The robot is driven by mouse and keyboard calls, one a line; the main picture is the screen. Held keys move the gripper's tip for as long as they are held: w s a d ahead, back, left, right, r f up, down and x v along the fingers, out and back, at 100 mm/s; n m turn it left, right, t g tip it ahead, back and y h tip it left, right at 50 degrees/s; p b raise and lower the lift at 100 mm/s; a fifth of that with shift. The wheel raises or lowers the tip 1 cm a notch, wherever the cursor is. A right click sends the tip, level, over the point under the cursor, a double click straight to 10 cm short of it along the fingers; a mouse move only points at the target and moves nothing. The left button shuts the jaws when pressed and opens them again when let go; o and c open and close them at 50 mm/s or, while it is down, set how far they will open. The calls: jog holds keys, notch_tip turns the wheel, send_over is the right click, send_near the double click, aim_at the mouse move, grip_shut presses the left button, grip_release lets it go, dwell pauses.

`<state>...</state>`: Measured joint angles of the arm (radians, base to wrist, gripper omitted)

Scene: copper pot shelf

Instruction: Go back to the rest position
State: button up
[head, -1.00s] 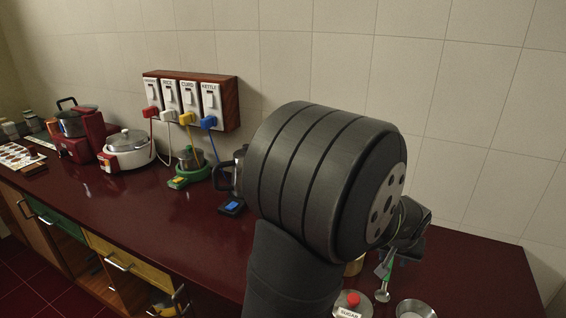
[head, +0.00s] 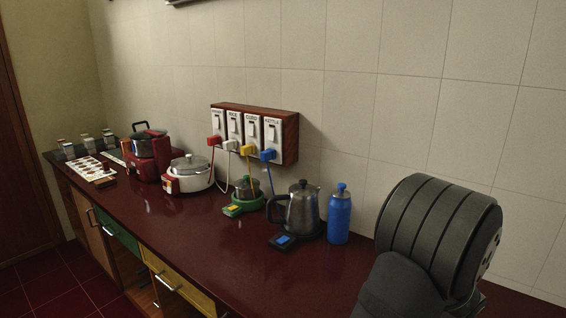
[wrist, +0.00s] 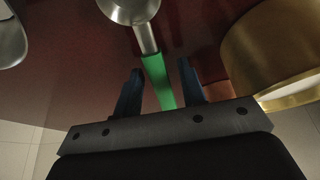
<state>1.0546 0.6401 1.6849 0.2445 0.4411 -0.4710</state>
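In the wrist view my gripper (wrist: 158,92) has its two dark fingers apart. A spoon with a green handle (wrist: 158,82) and a round metal bowl (wrist: 130,8) lies in line with the gap between them. A gap shows on each side of the handle, and its near end is hidden behind the gripper's plate. I cannot tell its height relative to the fingertips. In the head view only a thick part of my arm shows at the lower right; the gripper is out of that view.
A brass container (wrist: 275,50) stands close to the right finger in the wrist view; a metal rim (wrist: 10,40) shows left. In the head view a blue bottle (head: 340,216) and a kettle (head: 300,212) stand left of my arm, below the switch panel (head: 255,132).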

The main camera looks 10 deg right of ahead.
jog(key=v, duration=1.2)
jog(key=x, duration=1.2)
jog(key=shift+f, duration=0.3)
notch_tip(320, 180, up, 5)
jog(key=shift+s+d+r, duration=0.1)
jog(key=shift+s, duration=0.05)
jog(key=s+r, duration=0.7)
jog(key=s, duration=0.4)
jog(key=w+a+f+n, duration=0.1)
jog(key=w+a, duration=1.1)
jog(key=w, duration=0.3)
jog(key=w+a+f+n+y, duration=0.1)
jog(key=w+a+n, duration=0.1)
jog(key=w+a, duration=1.1)
jog(key=shift+w+f+t, duration=0.4)
jog(key=shift+w, duration=0.7)
